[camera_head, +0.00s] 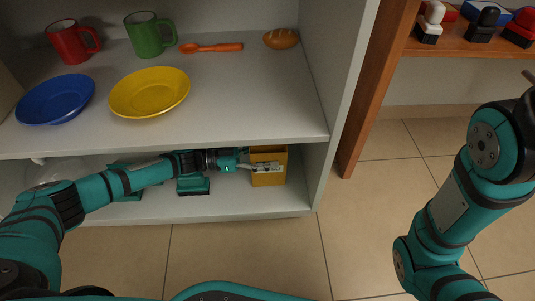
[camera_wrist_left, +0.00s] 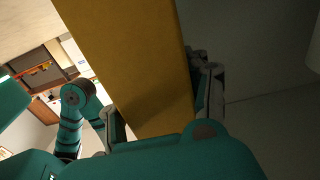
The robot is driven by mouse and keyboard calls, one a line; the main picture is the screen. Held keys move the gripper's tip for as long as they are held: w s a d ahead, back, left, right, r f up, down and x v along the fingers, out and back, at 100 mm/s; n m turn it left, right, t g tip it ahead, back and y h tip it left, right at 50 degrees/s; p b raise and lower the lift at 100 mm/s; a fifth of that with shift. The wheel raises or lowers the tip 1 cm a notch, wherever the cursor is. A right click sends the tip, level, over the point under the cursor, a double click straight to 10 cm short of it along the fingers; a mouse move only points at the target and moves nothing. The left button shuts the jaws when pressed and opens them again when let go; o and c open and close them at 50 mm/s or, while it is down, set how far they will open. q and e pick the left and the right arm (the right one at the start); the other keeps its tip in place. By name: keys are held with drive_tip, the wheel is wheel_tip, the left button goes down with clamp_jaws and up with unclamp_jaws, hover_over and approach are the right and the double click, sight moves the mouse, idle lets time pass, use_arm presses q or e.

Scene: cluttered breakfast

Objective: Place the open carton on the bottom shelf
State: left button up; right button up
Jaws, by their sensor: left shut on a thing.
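The open carton (camera_head: 268,180) is a mustard-yellow box. It is upright at the right end of the bottom shelf (camera_head: 235,204), near the shelf's right wall. My left gripper (camera_head: 263,167) reaches in from the left and is shut on the carton. In the left wrist view the carton (camera_wrist_left: 135,55) fills the middle between the two fingers. Whether its base touches the shelf cannot be told. My right arm shows at the right of the head view, but its gripper is out of view.
The shelf above holds a red mug (camera_head: 68,42), a green mug (camera_head: 147,36), a blue plate (camera_head: 56,98), a yellow plate (camera_head: 149,92), an orange spoon (camera_head: 212,47) and bread (camera_head: 281,39). A wooden shelf (camera_head: 455,42) with several stamp-like items stands right.

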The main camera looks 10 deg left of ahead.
use_arm(q)
drive_tip(key=shift+s+f, duration=0.1)
drive_tip(key=shift+f, duration=0.25)
